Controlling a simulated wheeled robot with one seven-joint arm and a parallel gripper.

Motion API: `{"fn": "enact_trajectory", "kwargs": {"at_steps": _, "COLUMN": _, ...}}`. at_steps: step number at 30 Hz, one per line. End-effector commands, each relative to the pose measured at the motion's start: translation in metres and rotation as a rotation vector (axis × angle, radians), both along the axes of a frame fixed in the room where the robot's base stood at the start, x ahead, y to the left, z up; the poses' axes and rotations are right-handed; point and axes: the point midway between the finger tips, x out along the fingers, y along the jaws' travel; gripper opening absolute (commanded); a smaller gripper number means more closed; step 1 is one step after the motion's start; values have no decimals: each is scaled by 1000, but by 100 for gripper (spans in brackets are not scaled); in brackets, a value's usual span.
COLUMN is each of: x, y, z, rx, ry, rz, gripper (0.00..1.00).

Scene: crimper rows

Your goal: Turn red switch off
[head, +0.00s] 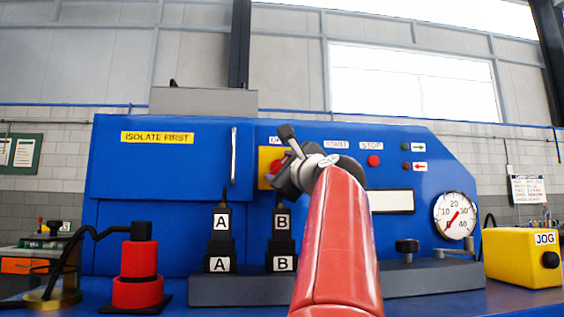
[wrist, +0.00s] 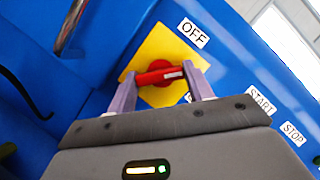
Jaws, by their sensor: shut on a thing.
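The red switch (wrist: 158,75) is a rotary handle on a square yellow plate (wrist: 172,45), set in a blue panel. In the wrist view my gripper (wrist: 159,70) has one finger at each end of the handle and is shut on it. The handle's white mark points right in the picture, between the OFF label (wrist: 194,32) and a label mostly hidden by my right finger. In the head view my gripper (head: 284,160) is at the yellow plate (head: 267,158) and covers most of the switch.
START and STOP (head: 371,146) labels, a red button (head: 374,161) and a gauge (head: 456,215) are to the right. Black A (head: 220,238) and B (head: 282,240) blocks stand below. A red stacked part (head: 138,270) is at left, a yellow JOG box (head: 523,257) at right.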

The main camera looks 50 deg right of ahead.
Motion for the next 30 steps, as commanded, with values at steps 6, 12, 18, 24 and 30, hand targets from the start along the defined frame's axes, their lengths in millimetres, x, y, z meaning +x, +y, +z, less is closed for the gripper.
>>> {"fn": "enact_trajectory", "kwargs": {"at_steps": 6, "x": 0, "y": -1, "z": 3, "rx": -159, "ry": 135, "rz": -1, "gripper": 28}}
{"fn": "enact_trajectory", "kwargs": {"at_steps": 12, "x": 0, "y": -2, "z": 2, "rx": -297, "ry": 252, "rz": -2, "gripper": 28}}
{"fn": "enact_trajectory", "kwargs": {"at_steps": 18, "x": 0, "y": -2, "z": 2, "rx": -409, "ry": 348, "rz": -2, "gripper": 28}}
{"fn": "enact_trajectory", "kwargs": {"at_steps": 24, "x": -1, "y": -2, "z": 3, "rx": -487, "ry": 412, "rz": -2, "gripper": 28}}
{"fn": "enact_trajectory", "kwargs": {"at_steps": 30, "x": -1, "y": -2, "z": 3, "rx": -526, "ry": 447, "rz": -1, "gripper": 28}}
